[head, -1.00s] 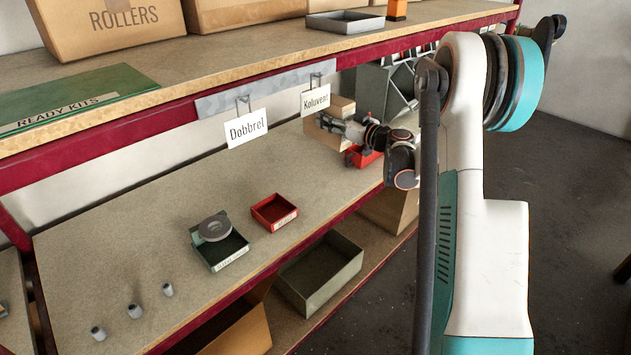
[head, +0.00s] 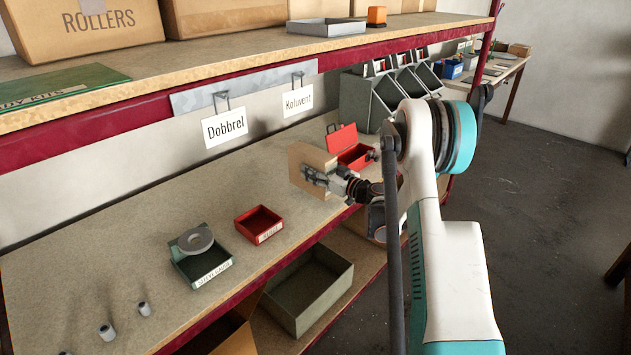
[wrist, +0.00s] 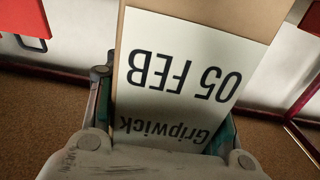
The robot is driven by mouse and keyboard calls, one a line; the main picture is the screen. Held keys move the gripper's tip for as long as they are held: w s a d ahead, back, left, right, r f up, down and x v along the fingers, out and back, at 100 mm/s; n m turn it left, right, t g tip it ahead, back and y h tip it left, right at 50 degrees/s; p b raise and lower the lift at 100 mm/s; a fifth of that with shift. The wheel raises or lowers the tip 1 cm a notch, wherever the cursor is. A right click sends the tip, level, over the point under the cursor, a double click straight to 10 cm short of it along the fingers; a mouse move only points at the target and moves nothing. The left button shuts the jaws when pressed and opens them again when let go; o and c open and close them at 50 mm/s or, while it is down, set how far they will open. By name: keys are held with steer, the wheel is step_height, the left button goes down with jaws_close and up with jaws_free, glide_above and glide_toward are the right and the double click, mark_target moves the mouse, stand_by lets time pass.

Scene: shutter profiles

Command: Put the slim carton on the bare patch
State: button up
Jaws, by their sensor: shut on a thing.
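The slim carton (head: 308,165) is a tan box in the head view, held over the right part of the worktop. In the wrist view the carton (wrist: 190,25) shows a white label reading "05 FEB" and "Gripwick", upside down. My gripper (head: 322,177) is shut on the carton, with its fingers (wrist: 165,130) at both sides of the label. I cannot tell whether the carton's bottom touches the worktop. The worktop (head: 130,230) has clear stretches, but I cannot tell which one is the bare patch.
An open red box (head: 354,155) stands just behind the carton. A red tray (head: 258,225) and a green tray (head: 205,265) with a grey ring stand to the left. "Dobbrel" (head: 225,128) and "Koluvent" (head: 298,102) cards hang above. Grey bins (head: 365,105) stand at the back.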

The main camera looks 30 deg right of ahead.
steer(key=shift+f+b, duration=0.6)
steer(key=shift+f, duration=1.2)
steer(key=shift+f, duration=0.1)
steer(key=o, duration=1.4)
steer(key=shift+s+d, duration=0.1)
steer(key=shift+s, duration=0.05)
steer(key=p+v, duration=0.3)
steer(key=v, duration=0.8)
steer(key=shift+s+p, duration=0.35)
steer(key=shift+p, duration=0.05)
